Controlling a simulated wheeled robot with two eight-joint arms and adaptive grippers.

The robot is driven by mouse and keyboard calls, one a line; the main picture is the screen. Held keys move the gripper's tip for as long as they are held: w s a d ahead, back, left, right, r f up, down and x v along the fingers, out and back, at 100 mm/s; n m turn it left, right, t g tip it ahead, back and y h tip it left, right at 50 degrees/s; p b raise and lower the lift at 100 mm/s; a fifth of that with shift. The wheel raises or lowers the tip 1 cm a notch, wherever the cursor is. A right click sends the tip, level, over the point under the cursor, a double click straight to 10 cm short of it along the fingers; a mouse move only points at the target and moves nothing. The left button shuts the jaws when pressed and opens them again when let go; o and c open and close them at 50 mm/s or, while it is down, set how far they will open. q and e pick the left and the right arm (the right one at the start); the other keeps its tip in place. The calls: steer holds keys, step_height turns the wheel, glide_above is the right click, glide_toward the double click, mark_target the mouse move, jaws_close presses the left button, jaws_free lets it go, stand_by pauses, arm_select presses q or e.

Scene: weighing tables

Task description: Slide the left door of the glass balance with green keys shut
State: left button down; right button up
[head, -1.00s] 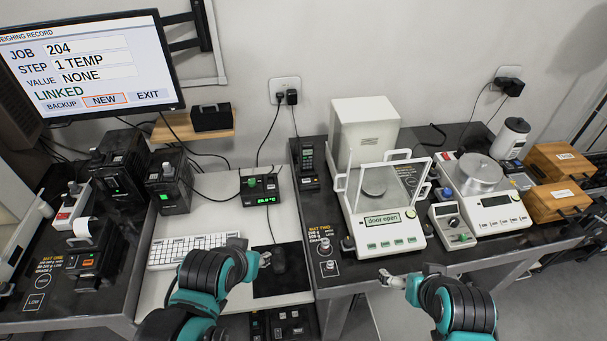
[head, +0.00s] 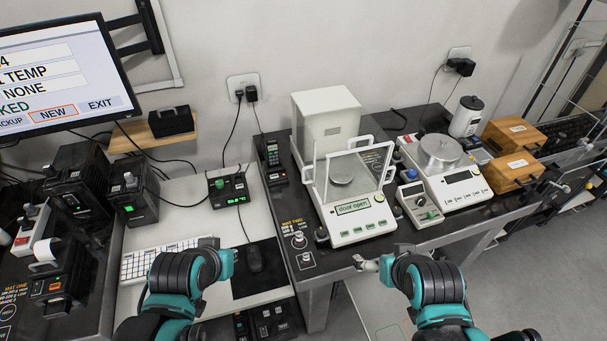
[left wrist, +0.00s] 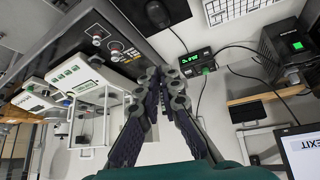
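The glass balance with green keys (head: 362,232) stands on the dark weighing table, and its display reads "door open". Its left door (head: 307,172) shows as a clear panel with a white handle at the chamber's left side, slid back from the front. The balance also shows sideways in the left wrist view (left wrist: 78,76). My left gripper (head: 212,243) is over the keyboard and mouse area, left of the balance and apart from it. Its fingers (left wrist: 162,75) have a narrow gap with nothing held. My right gripper (head: 370,262) is in front of the balance near the table edge; its opening is unclear.
A white box (head: 325,115) stands behind the balance. A small control unit (head: 418,202) and a second balance (head: 462,180) are close on its right. Small weights (head: 299,240) stand at its left front. A keyboard (head: 150,262) and mouse (head: 254,260) lie left.

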arm_select(q)
steer(key=w+d+n+h+b, duration=0.15)
steer(key=w+d+h, duration=0.25)
steer(key=w, duration=0.8)
steer(key=w+d+n+h, duration=0.2)
steer(key=w+d+h, duration=0.2)
steer(key=w, duration=0.7)
steer(key=n+h+b, duration=0.2)
steer(key=h+b, duration=0.3)
steer(key=h, duration=0.3)
glide_toward(308, 160)
steer(key=shift+m+t, duration=0.25)
steer(key=shift+t, duration=0.15)
steer(key=x, duration=0.5)
steer(key=shift+w+d+f, duration=0.1)
steer(key=shift+d+f, duration=0.15)
steer(key=shift+d, duration=0.05)
steer(key=s, duration=0.3)
steer(key=shift+s+r, duration=0.1)
steer(key=shift+s, duration=0.3)
